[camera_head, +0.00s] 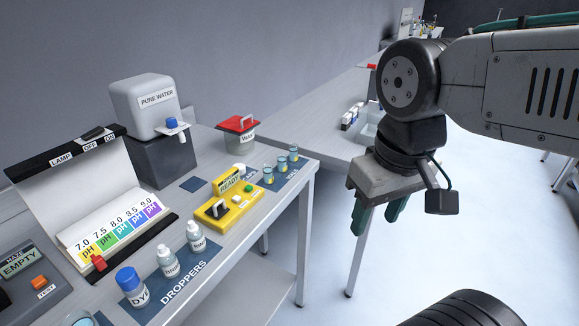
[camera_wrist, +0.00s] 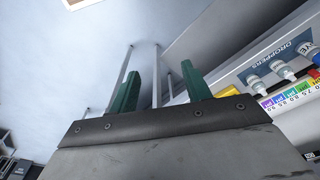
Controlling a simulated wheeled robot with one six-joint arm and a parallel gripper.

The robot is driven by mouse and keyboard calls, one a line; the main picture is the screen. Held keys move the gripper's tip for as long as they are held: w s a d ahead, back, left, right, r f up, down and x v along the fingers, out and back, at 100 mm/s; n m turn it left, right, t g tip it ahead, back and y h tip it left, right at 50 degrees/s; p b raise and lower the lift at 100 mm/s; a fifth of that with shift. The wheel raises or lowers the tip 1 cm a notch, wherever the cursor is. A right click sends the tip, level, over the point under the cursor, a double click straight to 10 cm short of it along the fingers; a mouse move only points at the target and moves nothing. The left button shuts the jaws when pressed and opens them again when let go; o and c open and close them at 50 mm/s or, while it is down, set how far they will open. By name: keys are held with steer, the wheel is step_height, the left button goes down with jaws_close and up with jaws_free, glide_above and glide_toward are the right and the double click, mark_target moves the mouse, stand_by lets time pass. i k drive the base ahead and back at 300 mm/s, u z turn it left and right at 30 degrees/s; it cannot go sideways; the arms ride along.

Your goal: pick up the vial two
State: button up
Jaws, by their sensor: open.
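Three small glass vials stand in a row on a blue mat (camera_head: 284,181) at the right end of the bench in the head view. They are a near vial (camera_head: 268,175), a middle vial (camera_head: 281,165) and a far vial (camera_head: 293,153). Their numbers are too small to read, so I cannot tell for sure which is vial two. My gripper (camera_head: 378,217) hangs to the right of the bench, apart from the vials, with its green fingers spread and empty. In the wrist view my gripper (camera_wrist: 160,82) has nothing between its fingers, and I make out no vials.
A yellow device (camera_head: 227,207) marked READY stands left of the vials. Behind are a red-lidded waste bin (camera_head: 238,132) and a pure water dispenser (camera_head: 150,105). Dropper bottles (camera_head: 168,259) stand at the front. Open floor lies below my gripper.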

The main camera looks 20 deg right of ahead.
mark_target(281, 157)
steer(key=z, duration=2.9)
steer(key=k, duration=1.05)
steer(key=u, duration=1.25)
steer(key=i, duration=0.5)
